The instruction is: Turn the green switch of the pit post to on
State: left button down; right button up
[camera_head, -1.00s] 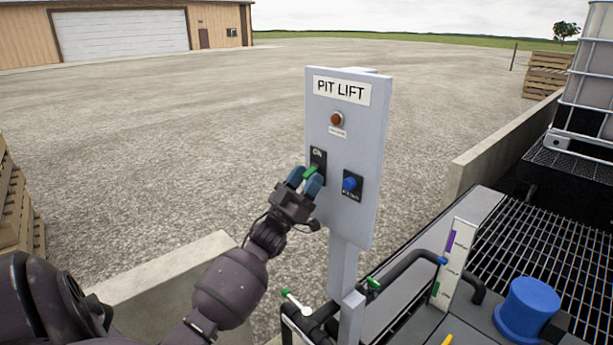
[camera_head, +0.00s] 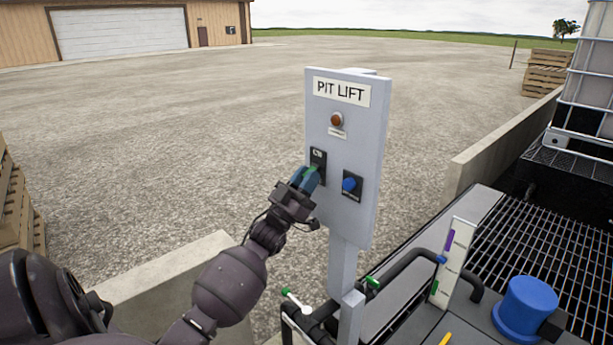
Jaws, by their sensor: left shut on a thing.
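The pit post carries a grey panel (camera_head: 347,217) labelled PIT LIFT. The green switch (camera_head: 315,169) sits on a small black plate at the panel's left side. My left gripper (camera_head: 307,178) is shut on the green switch, and its blue fingertips hide most of it. The switch's exact angle cannot be told. A red-orange lamp (camera_head: 337,119) is above, and a blue knob (camera_head: 349,184) on a black plate is to the right of the switch. My right gripper is not in view.
Black pipes (camera_head: 408,263) with green-handled valves are below right of the post, with a white gauge board (camera_head: 454,262) and a blue cap (camera_head: 527,306). A low concrete wall (camera_head: 160,272) runs at lower left. Open gravel lies behind the post.

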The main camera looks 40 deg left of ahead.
pick_arm(q)
jog(key=r+g+p, duration=0.1)
jog(key=g+p, duration=0.1)
jog(key=p, duration=0.3)
jog(key=shift+s, duration=0.15)
jog(key=shift+g+p, duration=0.3)
jog(key=shift+p, duration=0.15)
jog(key=shift+s+r+g+p, duration=0.1)
jog(key=shift+r+g+p, duration=0.05)
jog(key=shift+g+p, duration=0.45)
jog(key=shift+r+g+y, duration=0.2)
jog(key=shift+g+y, duration=0.1)
jog(key=shift+g, duration=0.8)
jog(key=g, duration=0.2)
jog(key=shift+r+g, duration=0.3)
jog(key=shift+r, duration=0.1)
jog(key=shift+r+g, duration=0.1)
jog(key=shift+g, duration=0.4)
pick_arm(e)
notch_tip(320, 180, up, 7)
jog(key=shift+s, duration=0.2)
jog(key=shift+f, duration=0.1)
